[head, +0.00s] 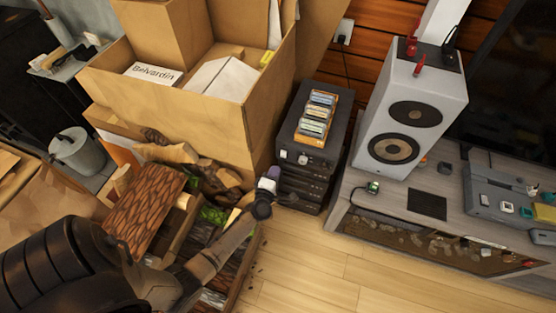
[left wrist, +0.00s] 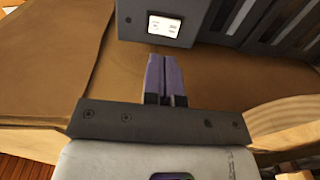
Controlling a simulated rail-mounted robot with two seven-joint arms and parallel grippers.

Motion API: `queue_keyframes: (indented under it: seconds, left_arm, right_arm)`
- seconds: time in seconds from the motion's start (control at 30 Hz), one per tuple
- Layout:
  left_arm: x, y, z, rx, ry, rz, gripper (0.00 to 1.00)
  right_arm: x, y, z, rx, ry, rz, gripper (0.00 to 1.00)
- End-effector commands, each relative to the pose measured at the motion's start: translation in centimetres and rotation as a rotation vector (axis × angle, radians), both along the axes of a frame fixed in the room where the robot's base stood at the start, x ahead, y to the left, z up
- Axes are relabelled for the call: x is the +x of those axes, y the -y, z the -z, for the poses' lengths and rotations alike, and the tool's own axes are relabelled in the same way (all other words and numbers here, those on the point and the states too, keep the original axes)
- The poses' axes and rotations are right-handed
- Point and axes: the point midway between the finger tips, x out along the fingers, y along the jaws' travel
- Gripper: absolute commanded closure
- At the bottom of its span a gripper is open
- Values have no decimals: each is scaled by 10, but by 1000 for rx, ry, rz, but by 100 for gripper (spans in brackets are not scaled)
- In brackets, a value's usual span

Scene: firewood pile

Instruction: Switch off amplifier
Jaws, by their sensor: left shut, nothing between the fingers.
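The amplifier appears to be the top unit of a dark stack of devices (head: 318,152) in the middle of the head view. A small pale lit switch (head: 283,154) sits at the left of its front face. In the left wrist view the switch (left wrist: 164,26) shows as a bright square with small dark marks on a grey panel (left wrist: 196,12). My left gripper (head: 272,173) is shut and empty, just below and left of the switch in the head view. In the left wrist view its purple fingertips (left wrist: 164,60) point at the panel, just below the switch. I cannot tell if they touch it.
A wooden rack of cassettes (head: 315,112) lies on the stack. Cardboard boxes (head: 262,110) stand close on the left. Firewood (head: 145,205) lies under my left arm. A white speaker (head: 415,115) stands on a grey bench at right. The floor (head: 310,255) in front is clear.

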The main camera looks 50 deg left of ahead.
Motion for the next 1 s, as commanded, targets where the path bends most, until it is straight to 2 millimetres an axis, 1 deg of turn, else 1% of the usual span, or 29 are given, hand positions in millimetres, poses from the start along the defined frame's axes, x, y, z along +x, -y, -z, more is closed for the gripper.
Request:
queue_keyframes:
  seconds: [0.03, 0.2, 0.4, 0.6, 1.0]
  left_arm:
    - [-10, 6, -4, 0, -2, 1, 100]
    - [-35, 20, -7, 1, 0, 1, 100]
    - [-56, 32, -7, 0, 0, -1, 100]
    - [-64, 37, -8, 1, 2, 0, 100]
    - [-64, 37, -7, 1, 2, -1, 100]
  right_arm:
    - [-1, 0, -7, -1, -3, -1, 57]
    - [-4, 1, -14, -3, -9, -1, 57]
    - [-1, 0, -20, 1, -2, 0, 57]
    - [-2, -1, -22, 2, -4, 0, 57]
    - [-2, -2, -22, 6, -5, 3, 57]
